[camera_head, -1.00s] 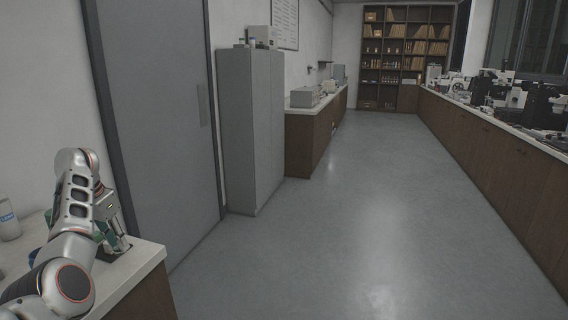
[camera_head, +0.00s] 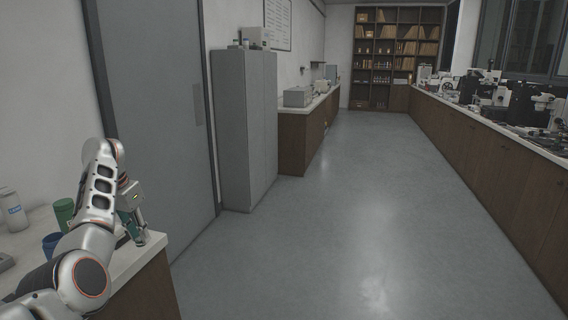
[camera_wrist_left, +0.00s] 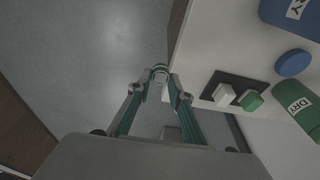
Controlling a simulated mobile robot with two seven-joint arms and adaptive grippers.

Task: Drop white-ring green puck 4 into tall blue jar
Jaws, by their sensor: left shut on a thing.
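My left gripper (camera_head: 136,238) is near the right edge of the counter in the head view. In the left wrist view, its fingertips (camera_wrist_left: 160,84) are closed on a small green puck with a white ring (camera_wrist_left: 160,72), held with the floor behind it. A blue jar (camera_wrist_left: 290,14) with a DRY label is at the top right of that view. A blue jar also shows in the head view (camera_head: 51,247), partly behind my arm. A green jar (camera_wrist_left: 298,108) shows near it, also in the head view (camera_head: 64,212). My right gripper is out of view.
A dark pad (camera_wrist_left: 234,82) on the counter (camera_wrist_left: 205,50) carries a white block (camera_wrist_left: 223,95) and a green block (camera_wrist_left: 250,100). A round blue piece (camera_wrist_left: 293,62) lies between the jars. A white bottle (camera_head: 13,212) stands at the far left. The floor is clear.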

